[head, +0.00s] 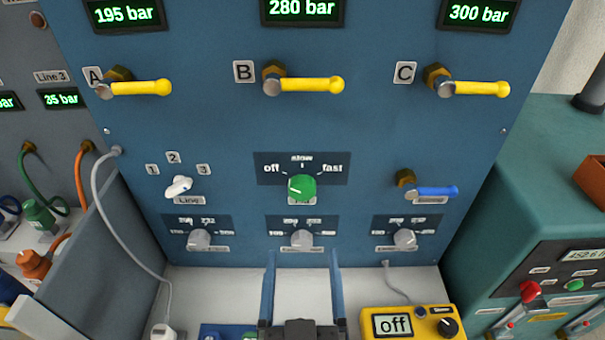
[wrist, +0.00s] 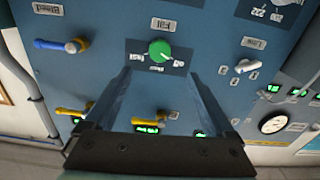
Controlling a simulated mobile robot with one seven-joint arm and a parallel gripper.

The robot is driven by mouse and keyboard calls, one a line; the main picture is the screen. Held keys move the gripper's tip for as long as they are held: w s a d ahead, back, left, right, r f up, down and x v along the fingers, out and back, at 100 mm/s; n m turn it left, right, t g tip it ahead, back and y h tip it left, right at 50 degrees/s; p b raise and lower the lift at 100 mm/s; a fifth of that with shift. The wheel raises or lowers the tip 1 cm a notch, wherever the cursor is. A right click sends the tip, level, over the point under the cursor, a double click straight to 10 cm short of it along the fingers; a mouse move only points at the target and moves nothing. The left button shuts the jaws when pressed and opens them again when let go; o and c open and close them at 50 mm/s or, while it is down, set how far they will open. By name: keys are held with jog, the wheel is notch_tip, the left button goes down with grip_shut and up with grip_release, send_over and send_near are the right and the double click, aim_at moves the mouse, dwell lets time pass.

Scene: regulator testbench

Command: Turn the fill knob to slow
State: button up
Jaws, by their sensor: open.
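The green fill knob (head: 302,187) sits on the blue panel under a dark scale plate marked off, slow and fast. Its white mark appears to point left, toward off. In the wrist view, where the panel shows upside down, the knob (wrist: 160,51) is just beyond the fingertips. My gripper (head: 302,256) is open and empty, its two blue fingers spread wide below the knob in the head view. In the wrist view my gripper (wrist: 160,75) is roughly in line with the knob and apart from it. The label under the knob is partly covered in the head view.
A white line knob (head: 179,187) is at left and a blue-handled valve (head: 432,191) at right. Several grey knobs, including one (head: 302,239) in the middle, sit lower. Yellow valve handles (head: 310,85) are above. A yellow meter (head: 413,323) stands on the shelf.

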aim_at(300, 194)
jog(key=w+p, duration=0.2)
jog(key=w, duration=1.1)
jog(key=c, duration=1.4)
jog(key=shift+m, duration=0.4)
jog(key=m, duration=0.5)
jog(key=shift+a+m, duration=0.1)
jog(key=shift+m, duration=0.2)
jog(key=m, duration=0.5)
jog(key=shift+a+r+p, duration=0.1)
jog(key=shift+p, duration=0.2)
jog(key=shift+m, duration=0.3)
